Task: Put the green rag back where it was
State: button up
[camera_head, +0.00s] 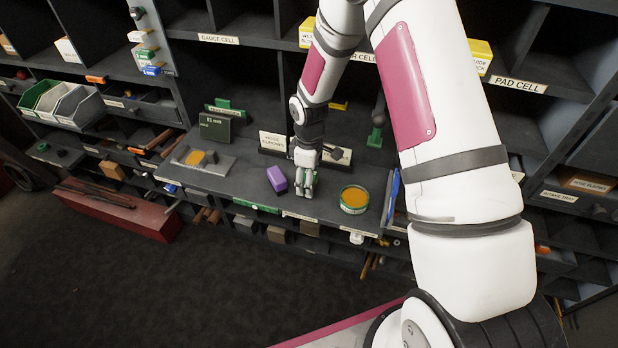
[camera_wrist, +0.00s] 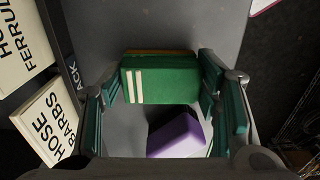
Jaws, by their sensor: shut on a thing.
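The green rag (camera_wrist: 160,80) is a folded, block-like green piece with two white stripes, seen in the wrist view. My gripper (camera_wrist: 165,92) has its fingers on either side of it and is shut on it. In the head view my gripper (camera_head: 306,188) points down low over the grey counter, and the rag is mostly hidden by the fingers. I cannot tell whether the rag touches the counter. A purple block (camera_head: 277,179) lies just left of my gripper; it also shows below the rag in the wrist view (camera_wrist: 176,136).
A round tin with orange contents (camera_head: 354,199) stands right of my gripper. Label cards (camera_head: 272,142) stand behind it. A grey tray (camera_head: 203,163) and dark box (camera_head: 215,127) are at the counter's left. Pigeonhole bins rise behind; bare counter (camera_head: 245,178) lies left of the purple block.

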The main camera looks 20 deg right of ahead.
jog(key=shift+f, duration=0.4)
jog(key=o, duration=1.1)
jog(key=shift+o, duration=0.2)
jog(key=o, duration=0.5)
jog(key=shift+o, duration=0.2)
jog(key=shift+r+p, duration=1.05)
jog(key=shift+r, duration=2.95)
